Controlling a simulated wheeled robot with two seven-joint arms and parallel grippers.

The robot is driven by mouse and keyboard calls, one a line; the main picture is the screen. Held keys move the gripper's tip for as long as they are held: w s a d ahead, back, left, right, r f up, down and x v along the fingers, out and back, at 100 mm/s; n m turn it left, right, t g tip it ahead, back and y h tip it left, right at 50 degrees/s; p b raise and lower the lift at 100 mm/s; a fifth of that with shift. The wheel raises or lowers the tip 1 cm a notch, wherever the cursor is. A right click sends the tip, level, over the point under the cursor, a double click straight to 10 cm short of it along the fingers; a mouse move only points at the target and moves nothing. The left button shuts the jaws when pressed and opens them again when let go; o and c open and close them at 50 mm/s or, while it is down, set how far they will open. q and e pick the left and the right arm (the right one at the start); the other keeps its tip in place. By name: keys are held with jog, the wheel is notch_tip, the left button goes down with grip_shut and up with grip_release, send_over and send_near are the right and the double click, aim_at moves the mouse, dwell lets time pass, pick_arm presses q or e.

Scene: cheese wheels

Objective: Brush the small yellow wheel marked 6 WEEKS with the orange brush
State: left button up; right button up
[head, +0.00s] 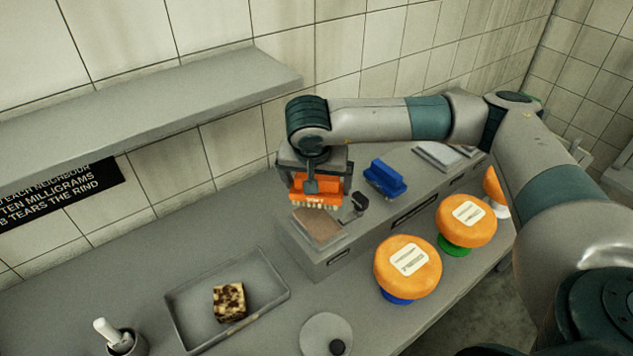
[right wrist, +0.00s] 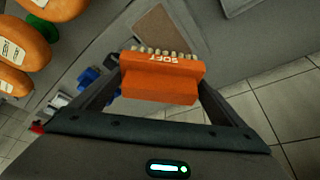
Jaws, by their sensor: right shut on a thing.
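My right gripper (head: 318,186) is shut on the orange brush (head: 316,197), holding it bristles down above the brown pad on the grey raised block. In the right wrist view the orange brush (right wrist: 160,82) sits between the fingers, with SOFT printed on it and pale bristles showing. Orange-yellow wheels stand to the right in the head view: one on a blue stand (head: 407,264), one on a green stand (head: 466,221) and a partly hidden one (head: 494,185) behind my arm. Their white labels are too small to read, so I cannot tell which says 6 WEEKS. My left gripper is out of view.
A blue brush (head: 385,178) stands on the grey raised block (head: 330,262). A shallow tray (head: 184,318) holds a mottled block (head: 229,301). A round grey disc (head: 318,328) lies in front. A wall shelf (head: 140,105) overhangs the back left. A cup (head: 126,346) stands front left.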

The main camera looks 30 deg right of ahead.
jog(key=shift+a+f, duration=0.1)
jog(key=shift+f, duration=2.25)
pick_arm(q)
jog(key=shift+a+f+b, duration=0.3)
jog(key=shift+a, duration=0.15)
pick_arm(e)
jog(key=shift+f, duration=0.6)
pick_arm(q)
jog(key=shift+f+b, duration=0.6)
pick_arm(e)
jog(key=shift+f, duration=0.5)
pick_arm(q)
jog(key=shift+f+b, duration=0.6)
pick_arm(e)
jog(key=shift+s+f, duration=0.2)
dwell(1.1)
